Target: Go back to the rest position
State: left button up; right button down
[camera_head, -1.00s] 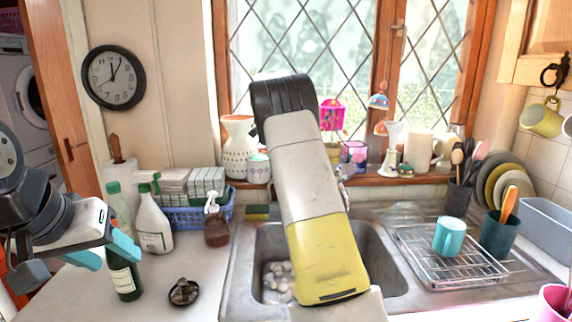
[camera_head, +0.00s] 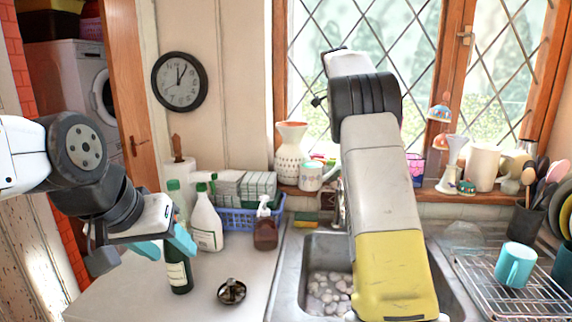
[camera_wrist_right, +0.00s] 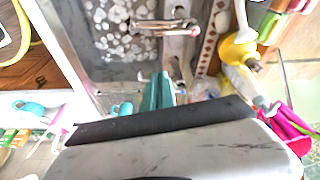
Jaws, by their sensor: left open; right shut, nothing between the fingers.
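My left gripper (camera_head: 166,246) comes in from the left in the head view. Its two teal fingers are apart with nothing held, above the counter and overlapping the dark green bottle (camera_head: 178,276) in the picture. My right arm, with a white and a yellow link, hangs across the sink (camera_head: 318,248) in the head view; its gripper is out of that picture. In the right wrist view, the teal fingers of my right gripper (camera_wrist_right: 158,91) are together and empty, with the pebbles in the sink (camera_wrist_right: 118,35) beyond them.
On the counter (camera_head: 120,292) stand a white spray bottle (camera_head: 206,222), a brown spray bottle (camera_head: 265,230), a blue basket (camera_head: 236,220) and a small dark metal dish (camera_head: 231,291). A rack (camera_head: 535,296) with a teal mug (camera_head: 515,264) is at the right. The counter's front left is clear.

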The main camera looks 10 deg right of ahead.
jog(key=s+a+r+n+t+y, duration=0.1)
jog(key=s+a+n+t+y, duration=0.15)
jog(key=s+n, duration=0.4)
jog(key=s+a+r+n+t+y, duration=0.1)
jog(key=s+a+n+y, duration=0.2)
jog(key=s, duration=0.7)
jog(key=s+a+f+n+t, duration=0.1)
jog(key=s+a+f+n, duration=0.3)
jog(key=s, duration=0.5)
jog(key=s+a+f+n+t, duration=0.1)
jog(key=s+a+f+n, duration=0.4)
jog(key=s, duration=0.3)
jog(key=shift+s+a+t, duration=0.35)
jog(key=shift+a, duration=0.35)
